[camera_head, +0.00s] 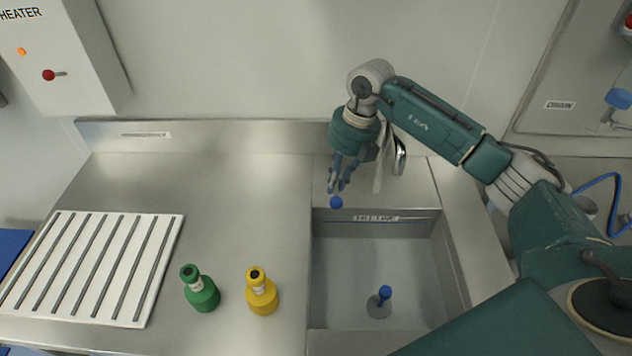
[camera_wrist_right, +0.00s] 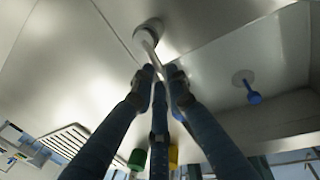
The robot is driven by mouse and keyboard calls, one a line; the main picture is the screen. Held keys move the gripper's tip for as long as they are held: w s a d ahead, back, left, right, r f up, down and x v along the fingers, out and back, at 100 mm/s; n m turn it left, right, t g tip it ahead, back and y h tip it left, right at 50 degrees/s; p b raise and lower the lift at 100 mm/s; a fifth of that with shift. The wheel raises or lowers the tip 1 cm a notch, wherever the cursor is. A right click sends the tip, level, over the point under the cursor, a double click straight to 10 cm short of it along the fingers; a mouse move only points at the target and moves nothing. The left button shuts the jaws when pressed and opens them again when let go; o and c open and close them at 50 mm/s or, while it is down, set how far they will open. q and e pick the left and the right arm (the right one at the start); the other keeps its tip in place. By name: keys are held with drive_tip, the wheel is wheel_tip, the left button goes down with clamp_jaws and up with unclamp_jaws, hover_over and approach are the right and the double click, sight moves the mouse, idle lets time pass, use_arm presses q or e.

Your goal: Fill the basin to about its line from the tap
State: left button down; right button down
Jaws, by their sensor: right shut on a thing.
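The sink basin (camera_head: 330,265) is set into the steel counter, with a labelled fill line (camera_head: 376,218) on its far wall. A blue-handled drain plug (camera_head: 384,293) stands upright at its floor and also shows in the wrist view (camera_wrist_right: 253,97). I cannot tell how much water is in it. The curved metal tap (camera_head: 399,156) is behind the basin, partly hidden by my right arm. My right gripper (camera_head: 339,186) points down and is shut on the tap lever (camera_wrist_right: 150,50); a blue knob (camera_head: 336,202) shows just below its fingertips. My left gripper is out of view.
A green bottle (camera_head: 203,293) and a yellow bottle (camera_head: 262,296) stand on the counter left of the basin. A white slatted rack (camera_head: 60,262) lies farther left. A heater box (camera_head: 65,55) hangs on the wall. The counter's middle is clear.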

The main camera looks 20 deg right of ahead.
drive_tip(key=shift+d, duration=0.1)
idle(0.3)
drive_tip(key=c, duration=1.7)
unclamp_jaws()
drive_tip(key=r, duration=0.4)
drive_tip(key=d+r, duration=0.1)
drive_tip(key=r, duration=0.2)
drive_tip(key=s+d+r, duration=0.1)
drive_tip(key=r, duration=0.3)
drive_tip(key=shift+d+r, duration=0.15)
drive_tip(key=shift+r, duration=0.2)
drive_tip(key=shift+f, duration=0.1)
